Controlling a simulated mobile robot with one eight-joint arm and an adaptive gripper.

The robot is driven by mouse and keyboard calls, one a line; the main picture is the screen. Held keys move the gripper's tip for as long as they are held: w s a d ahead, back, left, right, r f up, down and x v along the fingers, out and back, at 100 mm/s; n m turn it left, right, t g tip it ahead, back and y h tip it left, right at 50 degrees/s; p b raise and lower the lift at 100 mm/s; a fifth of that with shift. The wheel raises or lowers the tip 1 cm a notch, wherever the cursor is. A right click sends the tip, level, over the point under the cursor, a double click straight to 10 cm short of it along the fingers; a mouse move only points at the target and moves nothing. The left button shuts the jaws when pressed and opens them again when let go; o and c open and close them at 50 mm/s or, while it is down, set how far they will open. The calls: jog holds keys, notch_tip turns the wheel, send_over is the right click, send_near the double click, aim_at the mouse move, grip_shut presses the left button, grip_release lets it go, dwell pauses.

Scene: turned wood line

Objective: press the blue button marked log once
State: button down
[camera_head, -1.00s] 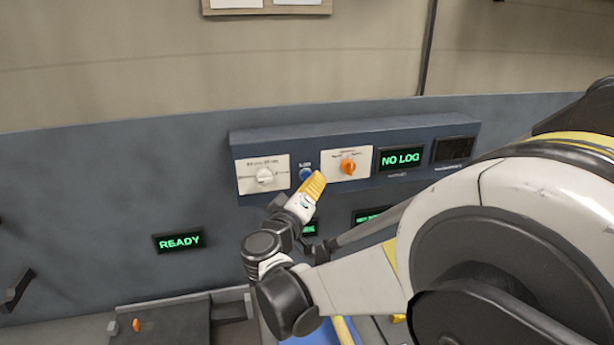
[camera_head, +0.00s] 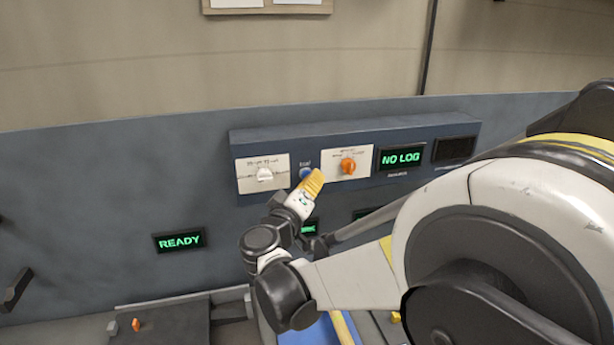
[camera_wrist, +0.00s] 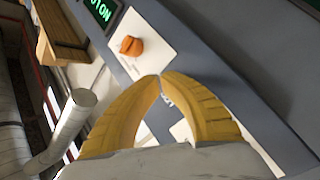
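The blue log button (camera_head: 306,173) sits on the blue panel (camera_head: 400,135) between two white dial plates. In the head view its lower part is covered by my gripper (camera_head: 315,180). My gripper has yellow fingers, and they are right in front of the button; I cannot tell whether they touch it. In the wrist view the fingertips (camera_wrist: 160,77) meet, with nothing seen held between them, and the button is hidden behind them. The display (camera_head: 401,157) on the panel reads NO LOG.
A white knob (camera_head: 264,174) is left of the button and an orange knob (camera_head: 348,166) is right of it, both close to the fingers. A dark display (camera_head: 454,150) is at the panel's right. A READY display (camera_head: 179,241) hangs lower left.

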jog(key=shift+w+a, duration=0.1)
jog(key=shift+w, duration=0.25)
jog(key=shift+s, duration=0.1)
dwell(0.5)
jog(key=shift+s+d, duration=0.25)
jog(key=shift+s, duration=0.4)
jog(key=s, duration=0.2)
jog(key=s+d, duration=0.1)
jog(key=s, duration=0.2)
jog(key=shift+d+b, duration=0.2)
jog(key=shift+b, duration=0.15)
jog(key=shift+w, duration=0.1)
